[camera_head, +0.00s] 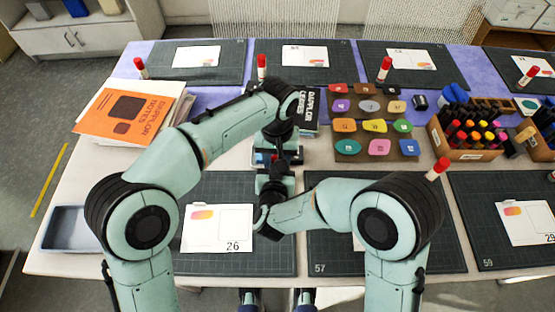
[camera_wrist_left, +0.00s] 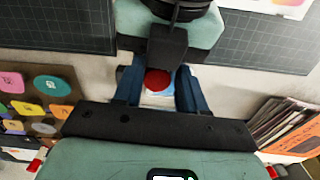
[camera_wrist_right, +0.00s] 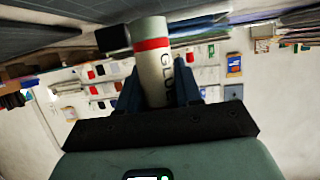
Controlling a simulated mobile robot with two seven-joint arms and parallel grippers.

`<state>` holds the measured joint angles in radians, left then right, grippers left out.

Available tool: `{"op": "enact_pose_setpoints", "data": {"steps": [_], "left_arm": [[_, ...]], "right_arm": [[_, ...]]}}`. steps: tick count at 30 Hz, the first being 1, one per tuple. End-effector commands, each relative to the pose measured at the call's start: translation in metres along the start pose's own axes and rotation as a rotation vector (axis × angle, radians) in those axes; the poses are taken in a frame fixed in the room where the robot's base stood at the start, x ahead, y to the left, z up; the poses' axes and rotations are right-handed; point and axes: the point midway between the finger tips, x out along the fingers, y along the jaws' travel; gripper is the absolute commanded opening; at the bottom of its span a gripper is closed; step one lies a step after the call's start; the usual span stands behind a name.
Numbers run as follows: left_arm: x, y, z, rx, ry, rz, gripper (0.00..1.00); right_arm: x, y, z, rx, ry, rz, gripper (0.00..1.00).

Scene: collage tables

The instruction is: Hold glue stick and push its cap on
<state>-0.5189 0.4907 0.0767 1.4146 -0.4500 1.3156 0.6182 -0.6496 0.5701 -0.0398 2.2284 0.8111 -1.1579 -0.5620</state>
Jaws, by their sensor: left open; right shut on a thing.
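My right gripper (camera_wrist_right: 158,88) is shut on the glue stick (camera_wrist_right: 155,72), a pale tube with "GLU" lettering and a red band near its far end. In the left wrist view, a round red end, apparently the cap (camera_wrist_left: 157,80), shows between the blue fingers of my open left gripper (camera_wrist_left: 158,90), with gaps on both sides. Whether the cap sits on the stick or apart cannot be told. In the head view, my left gripper (camera_head: 274,157) points down close to my right gripper (camera_head: 274,182) at the table's middle; my arms hide most of the stick.
Other red-capped glue sticks (camera_head: 262,66) stand upright on the table. Cutting mats with cards (camera_head: 217,228), a paper stack (camera_head: 130,112), a board of coloured shapes (camera_head: 375,128) and a marker crate (camera_head: 470,130) surround the grippers. An empty grey tray (camera_head: 68,228) sits at the left.

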Motion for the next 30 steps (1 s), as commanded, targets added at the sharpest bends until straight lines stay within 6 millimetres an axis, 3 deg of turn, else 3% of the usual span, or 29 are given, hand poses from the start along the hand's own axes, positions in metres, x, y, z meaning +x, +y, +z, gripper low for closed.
{"op": "enact_pose_setpoints", "data": {"steps": [8,9,11,30], "left_arm": [[-0.0098,0.0028,0.0027,0.003,0.000,0.006,0.40],[-0.0099,0.0028,0.0026,0.003,0.001,0.006,0.37],[-0.0101,0.0028,0.0023,0.003,0.002,0.006,0.17],[-0.0085,0.0013,-0.0005,0.000,0.010,0.005,0.17]], "right_arm": [[0.0020,0.0042,0.0064,-0.007,-0.016,0.009,0.00],[0.0018,0.0041,0.0065,-0.007,-0.017,0.009,0.00],[0.0017,0.0039,0.0067,-0.007,-0.017,0.008,0.00],[0.0004,0.0026,0.0066,-0.008,-0.016,0.005,0.00]]}}
